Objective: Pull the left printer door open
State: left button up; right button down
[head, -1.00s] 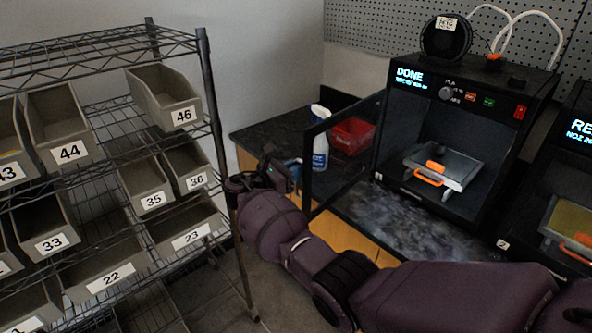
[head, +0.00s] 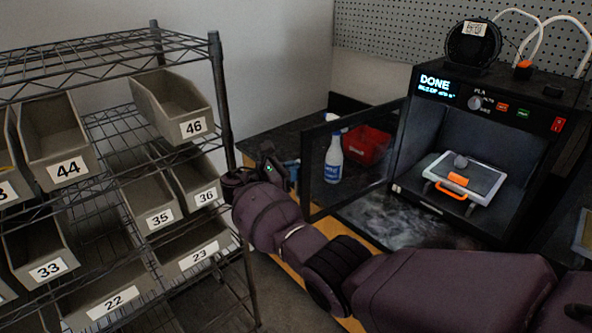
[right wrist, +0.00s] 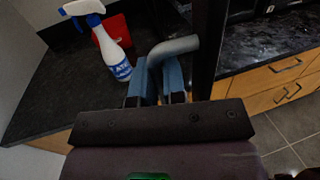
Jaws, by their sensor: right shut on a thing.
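The left printer (head: 490,135) has a lit screen reading DONE. Its dark-framed clear door (head: 355,168) stands wide open, swung out to the left of the chamber. Inside is a build plate (head: 468,178) with an orange handle and a small grey print on it. My right gripper (head: 284,174) is at the door's outer edge. In the right wrist view its blue fingers (right wrist: 157,84) are shut on the curved grey door handle (right wrist: 172,47), beside the door's dark frame edge (right wrist: 208,50). My left gripper is out of view.
A wire rack (head: 222,95) with several numbered grey bins stands close to the left of my right gripper. A spray bottle (head: 334,158) and a red bin (head: 367,145) sit on the dark counter behind the door. Part of a second printer shows at the right edge.

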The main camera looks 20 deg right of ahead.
jog(key=shift+f, duration=0.1)
jog(key=c, duration=1.5)
grip_release()
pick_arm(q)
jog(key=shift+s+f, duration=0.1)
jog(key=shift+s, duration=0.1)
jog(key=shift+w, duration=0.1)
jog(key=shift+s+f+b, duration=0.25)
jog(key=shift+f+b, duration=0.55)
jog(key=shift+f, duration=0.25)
pick_arm(e)
jog(key=s+a, duration=0.1)
jog(key=a, duration=0.9)
jog(key=shift+s+a, duration=0.25)
jog(key=shift+a, duration=0.05)
